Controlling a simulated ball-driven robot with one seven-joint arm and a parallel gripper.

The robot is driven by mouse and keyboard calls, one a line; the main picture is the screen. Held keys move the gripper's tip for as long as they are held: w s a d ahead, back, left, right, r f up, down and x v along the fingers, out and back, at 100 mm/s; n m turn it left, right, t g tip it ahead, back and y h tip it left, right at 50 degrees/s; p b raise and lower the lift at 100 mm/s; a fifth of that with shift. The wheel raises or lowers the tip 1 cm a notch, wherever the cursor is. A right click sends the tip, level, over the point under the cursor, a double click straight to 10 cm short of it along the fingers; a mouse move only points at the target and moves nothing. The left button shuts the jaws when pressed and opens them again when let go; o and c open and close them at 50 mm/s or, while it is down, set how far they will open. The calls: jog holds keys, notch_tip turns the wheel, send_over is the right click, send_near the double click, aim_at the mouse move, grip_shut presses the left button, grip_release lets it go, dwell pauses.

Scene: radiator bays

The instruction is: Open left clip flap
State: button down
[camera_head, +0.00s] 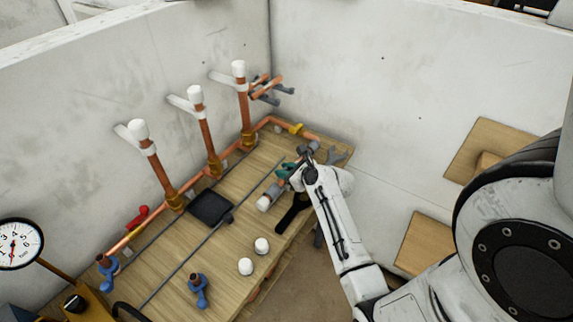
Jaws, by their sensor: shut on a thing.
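Three upright copper pipes rise by the left wall. Each has a white cap and a white clip-like piece sticking out to the left near its top. The leftmost white piece (128,136) stands out from the left pipe (160,172); I cannot make out a separate flap on it. My gripper (287,174) is low over the right part of the wooden bench, well to the right of that piece. It is small and partly hidden by my wrist. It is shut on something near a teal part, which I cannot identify.
A pressure gauge (17,244) stands at the left. White walls close the back and right.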

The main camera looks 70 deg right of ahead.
jog(key=g, duration=0.1)
jog(key=w+g+y, duration=0.1)
jog(key=r+g, duration=0.1)
jog(key=g, duration=0.1)
jog(key=shift+w+d+r, duration=0.1)
jog(key=shift+w+d, duration=0.15)
jog(key=shift+w, duration=0.05)
jog(key=g, duration=0.2)
jog(key=w+g+y, duration=0.1)
jog(key=g, duration=0.1)
jog(key=shift+w+d+r+n, duration=0.1)
jog(key=shift+w+d+n, duration=0.1)
jog(key=shift+n, duration=0.1)
jog(key=shift+w+d+f+n+g+y+b, duration=0.15)
jog(key=shift+w+g+y+b, duration=0.15)
jog(key=shift+g+b, duration=0.45)
jog(key=shift+w+a+f+n+g+y+b, duration=0.1)
jog(key=shift+w+g+y+b, duration=0.25)
jog(key=shift+g, duration=0.85)
jog(key=shift+w+d+f+n+g+y+b, duration=0.15)
jog(key=shift+w+g+y+b, duration=0.25)
jog(key=shift+g, duration=0.55)
jog(key=c, duration=1)
grip_release()
jog(key=shift+c, duration=0.2)
jog(key=b+v, duration=0.1)
jog(key=v, duration=0.6)
jog(key=shift+r+b, duration=0.25)
jog(key=shift+b, duration=0.15)
jog(key=shift+a, duration=0.1)
